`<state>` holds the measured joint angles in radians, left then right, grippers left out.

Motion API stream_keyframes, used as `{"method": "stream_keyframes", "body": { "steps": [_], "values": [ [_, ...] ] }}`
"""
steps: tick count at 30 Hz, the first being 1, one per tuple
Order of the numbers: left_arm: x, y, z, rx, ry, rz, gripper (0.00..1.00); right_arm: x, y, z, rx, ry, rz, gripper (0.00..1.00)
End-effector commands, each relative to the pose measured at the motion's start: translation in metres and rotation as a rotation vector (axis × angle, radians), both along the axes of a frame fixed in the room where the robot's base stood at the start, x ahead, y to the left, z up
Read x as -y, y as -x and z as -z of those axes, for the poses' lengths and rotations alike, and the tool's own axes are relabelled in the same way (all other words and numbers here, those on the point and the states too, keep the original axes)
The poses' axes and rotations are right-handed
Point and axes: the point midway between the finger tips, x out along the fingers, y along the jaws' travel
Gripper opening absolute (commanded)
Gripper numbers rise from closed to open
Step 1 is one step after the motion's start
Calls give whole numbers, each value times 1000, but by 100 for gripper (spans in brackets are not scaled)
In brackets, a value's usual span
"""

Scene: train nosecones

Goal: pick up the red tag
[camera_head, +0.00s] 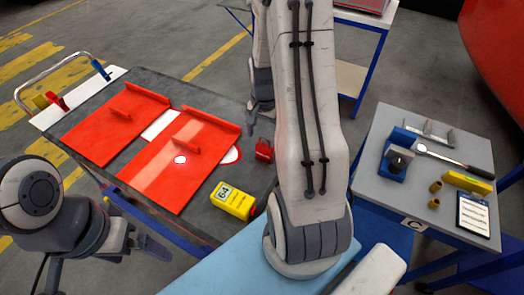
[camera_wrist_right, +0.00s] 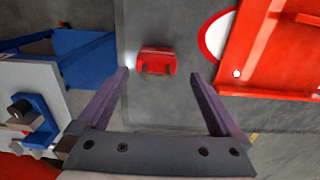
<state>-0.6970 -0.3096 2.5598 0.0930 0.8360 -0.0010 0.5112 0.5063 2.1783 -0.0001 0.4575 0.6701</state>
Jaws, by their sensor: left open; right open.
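A small red block-like piece (camera_head: 263,150), which looks like the red tag, lies on the dark cart top beside the red panels. In the right wrist view the red piece (camera_wrist_right: 157,62) sits just beyond and between the spread fingertips, apart from both. My right gripper (camera_wrist_right: 163,75) is open and empty above the cart; it also shows in the head view (camera_head: 260,108), partly hidden by my arm. My left gripper (camera_head: 150,246) is open and empty at the lower left, off the cart's near edge. Another small red piece (camera_head: 57,100) stands at the cart's far left end.
Two large red panels (camera_head: 165,165) cover much of the cart top. A grey table (camera_head: 385,195) on the right holds a blue vise (camera_head: 396,160), a wrench and other items. A gap separates cart and table.

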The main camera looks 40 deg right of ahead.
Motion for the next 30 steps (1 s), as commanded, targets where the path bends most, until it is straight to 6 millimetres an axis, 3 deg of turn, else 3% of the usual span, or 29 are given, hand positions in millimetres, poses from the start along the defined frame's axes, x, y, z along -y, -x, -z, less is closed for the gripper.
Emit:
{"method": "stream_keyframes", "body": {
  "steps": [5, 13, 23, 26, 30],
  "values": [
    [0, 0, -9, 0, 0, 1, 100, 0, 3, 12, -4, -3, 0, 100],
    [0, 0, -23, 0, 0, 4, 100, -1, 6, 46, -4, -2, -2, 100],
    [0, 0, -23, 0, 0, 4, 100, 0, 5, 54, 0, 1, -3, 100],
    [0, 0, -23, 0, 0, 4, 100, 0, 4, 54, 0, 1, -3, 69],
    [0, 0, -23, 0, 0, 4, 100, 0, 4, 54, 0, 1, -3, 19]
  ]
}}
